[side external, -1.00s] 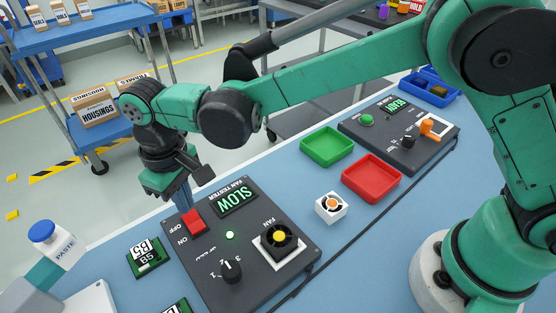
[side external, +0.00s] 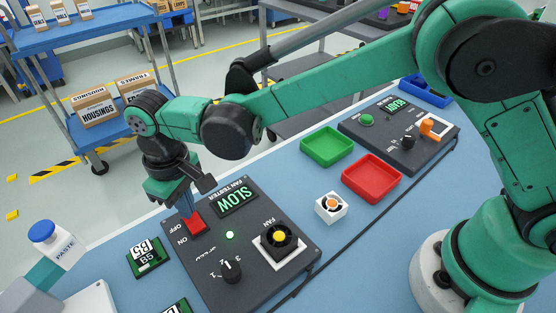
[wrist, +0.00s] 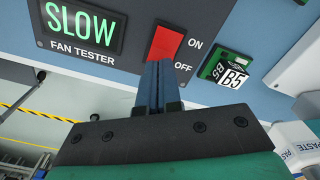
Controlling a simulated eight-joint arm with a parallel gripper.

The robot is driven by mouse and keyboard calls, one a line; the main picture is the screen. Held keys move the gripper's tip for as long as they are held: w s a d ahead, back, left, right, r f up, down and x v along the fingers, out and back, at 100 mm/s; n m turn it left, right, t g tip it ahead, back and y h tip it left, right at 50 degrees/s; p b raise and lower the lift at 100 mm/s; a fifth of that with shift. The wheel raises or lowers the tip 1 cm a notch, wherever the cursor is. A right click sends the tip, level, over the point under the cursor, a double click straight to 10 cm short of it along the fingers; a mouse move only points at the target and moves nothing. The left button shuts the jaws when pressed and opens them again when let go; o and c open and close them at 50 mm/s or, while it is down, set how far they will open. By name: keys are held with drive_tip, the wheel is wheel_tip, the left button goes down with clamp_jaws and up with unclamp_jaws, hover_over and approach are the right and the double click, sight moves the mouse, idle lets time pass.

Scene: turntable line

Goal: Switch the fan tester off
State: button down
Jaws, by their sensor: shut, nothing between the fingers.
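The fan tester (side external: 205,264) is a dark grey panel on the blue bench. Its display (side external: 234,200) reads SLOW, and it also shows in the wrist view (wrist: 84,24). A green light (side external: 229,235) is lit on the panel. The red rocker switch (side external: 193,225) lies between the OFF and ON labels; the wrist view shows it too (wrist: 166,42). A fan (side external: 279,238) with a yellow hub sits on the panel. My gripper (side external: 187,212) is shut and empty, its blue fingertips at the OFF end of the switch. I cannot tell whether they touch it.
A black knob (side external: 231,270) is on the panel. A B5 board (side external: 146,258) and a paste bottle (side external: 55,240) stand to the left.

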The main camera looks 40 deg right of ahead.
drive_tip(key=shift+f, duration=0.45)
drive_tip(key=shift+r, duration=3.5)
drive_tip(key=shift+d, duration=0.1)
drive_tip(key=s+d+r+m+t+y, duration=0.1)
drive_tip(key=s+d+r+m+t, duration=0.15)
drive_tip(key=d, duration=0.65)
drive_tip(key=s+d+r+m+t, duration=0.15)
drive_tip(key=d+r, duration=0.25)
drive_tip(key=d, duration=0.5)
drive_tip(key=s+d+f+m+t+h, duration=0.1)
drive_tip(key=s+d+f+m+t, duration=0.1)
drive_tip(key=d, duration=0.4)
drive_tip(key=shift+s+d+f+t, duration=0.4)
drive_tip(key=shift+s+t, duration=0.2)
drive_tip(key=shift+s, duration=0.4)
